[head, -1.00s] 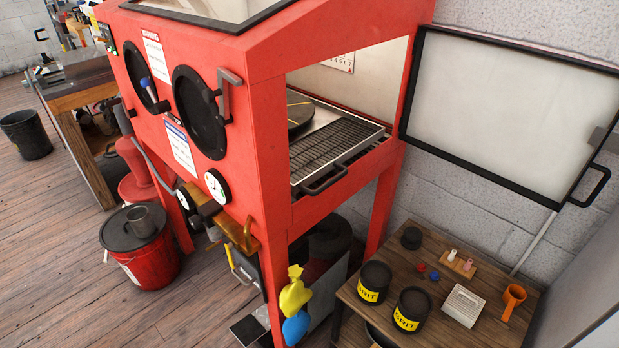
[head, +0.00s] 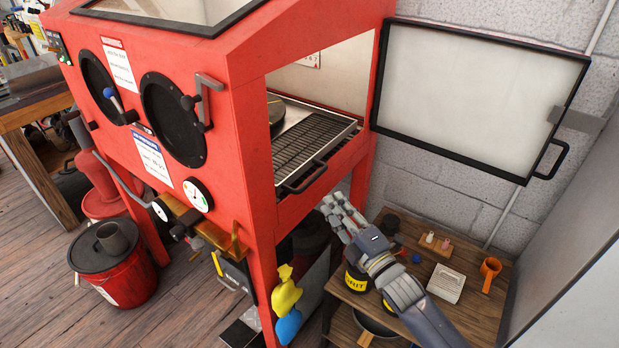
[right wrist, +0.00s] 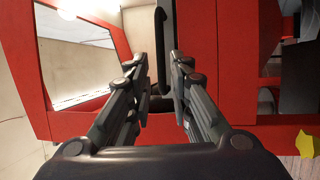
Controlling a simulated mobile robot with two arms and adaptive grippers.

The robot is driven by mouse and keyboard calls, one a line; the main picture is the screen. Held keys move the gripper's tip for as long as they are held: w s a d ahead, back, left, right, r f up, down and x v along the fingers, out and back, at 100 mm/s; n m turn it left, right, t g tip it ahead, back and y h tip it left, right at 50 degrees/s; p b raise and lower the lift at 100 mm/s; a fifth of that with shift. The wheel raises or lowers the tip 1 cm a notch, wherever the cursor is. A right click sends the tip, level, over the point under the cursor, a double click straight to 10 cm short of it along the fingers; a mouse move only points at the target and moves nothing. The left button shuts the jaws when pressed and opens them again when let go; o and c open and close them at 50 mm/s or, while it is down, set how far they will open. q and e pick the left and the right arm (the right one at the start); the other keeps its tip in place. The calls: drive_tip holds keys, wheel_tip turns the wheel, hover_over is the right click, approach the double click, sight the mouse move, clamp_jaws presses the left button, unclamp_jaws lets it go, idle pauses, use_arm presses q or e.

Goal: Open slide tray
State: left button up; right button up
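The slide tray (head: 312,137) is a metal tray with a dark slatted grate, inside the open side of the red blast cabinet (head: 245,110). Its black bar handle (head: 306,180) is at the front edge of the opening. My right gripper (head: 338,208) is below and right of the handle in the head view, apart from it. In the right wrist view its two fingers (right wrist: 158,68) are spread with nothing held. A black bar, seemingly the tray handle (right wrist: 165,30), shows ahead between the fingertips. My left gripper is not in view.
The cabinet's side door (head: 475,95) stands swung open to the right. A red bucket (head: 118,275) stands on the floor at left.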

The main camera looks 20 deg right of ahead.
sight(313, 178)
drive_tip(key=p+x, duration=0.1)
drive_tip(key=x, duration=0.9)
drive_tip(key=shift+w, duration=0.3)
drive_tip(key=shift+c, duration=0.4)
clamp_jaws()
